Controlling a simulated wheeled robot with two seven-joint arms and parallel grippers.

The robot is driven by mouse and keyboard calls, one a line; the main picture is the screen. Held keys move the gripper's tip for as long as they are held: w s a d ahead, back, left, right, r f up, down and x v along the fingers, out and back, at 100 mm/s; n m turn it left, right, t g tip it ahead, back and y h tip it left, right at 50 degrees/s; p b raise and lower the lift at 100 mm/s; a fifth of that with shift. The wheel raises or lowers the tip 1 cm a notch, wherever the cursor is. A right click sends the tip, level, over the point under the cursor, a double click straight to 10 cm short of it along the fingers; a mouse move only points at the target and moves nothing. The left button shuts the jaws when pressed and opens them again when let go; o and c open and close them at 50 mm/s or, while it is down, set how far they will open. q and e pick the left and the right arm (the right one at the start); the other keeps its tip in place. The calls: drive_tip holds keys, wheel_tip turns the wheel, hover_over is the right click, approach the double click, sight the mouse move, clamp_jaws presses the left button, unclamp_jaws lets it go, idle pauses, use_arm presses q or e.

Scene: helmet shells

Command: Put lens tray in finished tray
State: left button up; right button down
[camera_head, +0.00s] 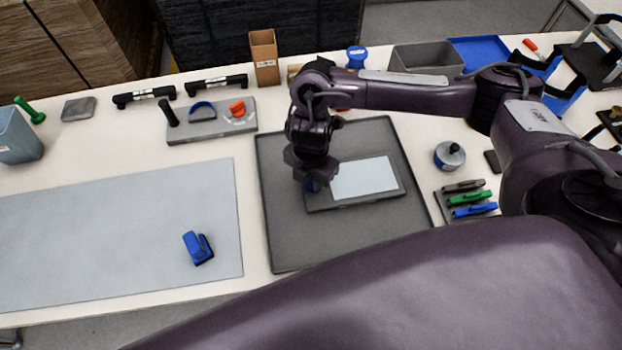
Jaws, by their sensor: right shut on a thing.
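The lens tray (365,178), a dark, flat tray with a pale light-grey panel, is over the right half of a large dark grey rimmed tray (285,235), which I take as the finished tray. My right gripper (313,181) points down at the lens tray's left end and is shut on it, by a small blue part there. The fingertips are partly hidden by the wrist. I cannot tell whether the lens tray touches the large tray's floor or is slightly above it. My left gripper is not in view.
A grey mat (110,230) with a blue tool (198,247) lies left. A grey rack (212,122) and a cardboard box (264,57) stand behind. A round canister (449,156) and a holder with coloured markers (469,198) stand right.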

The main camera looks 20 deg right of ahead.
drive_tip(key=shift+f, duration=0.15)
drive_tip(key=c, duration=1.3)
unclamp_jaws()
drive_tip(key=shift+o, duration=0.2)
wheel_tip(320, 180, up, 11)
drive_tip(key=p, duration=0.3)
drive_tip(key=shift+r, duration=0.75)
